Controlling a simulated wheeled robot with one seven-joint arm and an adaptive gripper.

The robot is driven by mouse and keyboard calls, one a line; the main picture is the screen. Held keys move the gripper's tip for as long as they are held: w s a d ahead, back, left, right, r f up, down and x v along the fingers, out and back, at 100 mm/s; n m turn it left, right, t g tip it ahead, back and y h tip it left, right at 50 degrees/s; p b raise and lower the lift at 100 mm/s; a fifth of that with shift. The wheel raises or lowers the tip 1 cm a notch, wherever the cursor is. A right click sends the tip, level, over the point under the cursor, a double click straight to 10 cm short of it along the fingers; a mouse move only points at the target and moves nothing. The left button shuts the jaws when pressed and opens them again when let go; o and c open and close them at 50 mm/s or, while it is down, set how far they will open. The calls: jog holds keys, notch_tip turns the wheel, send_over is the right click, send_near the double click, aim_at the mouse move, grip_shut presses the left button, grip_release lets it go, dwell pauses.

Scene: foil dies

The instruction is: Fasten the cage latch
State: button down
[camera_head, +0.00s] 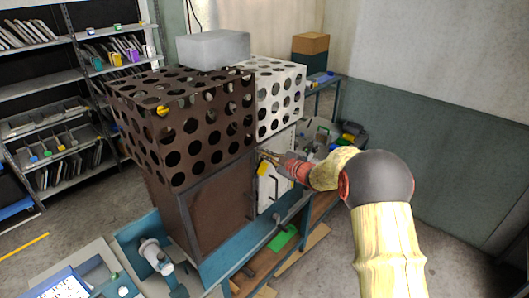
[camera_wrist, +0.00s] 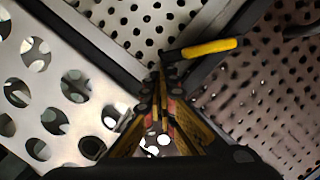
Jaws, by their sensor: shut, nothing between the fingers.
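The cage (camera_head: 185,135) has brown perforated walls on a brown cabinet, with a lighter perforated section (camera_head: 280,95) to its right. A yellow-handled latch (camera_head: 264,168) shows at the cage's right front, just below my gripper tip. In the wrist view the latch handle (camera_wrist: 208,48) extends right from a dark bar, whose left end lies close above the fingertips. My gripper (camera_head: 268,156) is shut and empty; its fingertips (camera_wrist: 163,78) meet beside perforated panels. I cannot tell whether they touch the latch. The latch's catch is not clear.
A grey box (camera_head: 213,48) sits on top of the cage. A second yellow piece (camera_head: 162,111) is on the brown cage's left part. Shelving (camera_head: 75,75) stands at the left. A bench with tools (camera_head: 318,132) lies behind my gripper. Floor at the right is clear.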

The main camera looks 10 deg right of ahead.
jog(key=shift+w+d+m+g+p, duration=0.4)
jog(key=shift+m+p, duration=0.3)
jog(key=shift+p, duration=0.55)
jog(key=shift+d+f+y+p, duration=0.15)
jog(key=shift+d+y+p, duration=0.05)
jog(key=shift+y+p, duration=0.15)
jog(key=shift+w+d+f+m+p, duration=0.1)
jog(key=shift+w+d+m+p, duration=0.05)
jog(key=shift+m+p, duration=0.45)
jog(key=shift+d, duration=0.1)
jog(key=shift+w+d+f+m+g+y+p, duration=0.25)
jog(key=shift+w+d+f+m+g+p, duration=0.2)
jog(key=shift+m+p, duration=0.55)
jog(key=shift+w+d+f, duration=0.3)
jog(key=shift+d+f, duration=0.2)
jog(key=shift+f, duration=0.3)
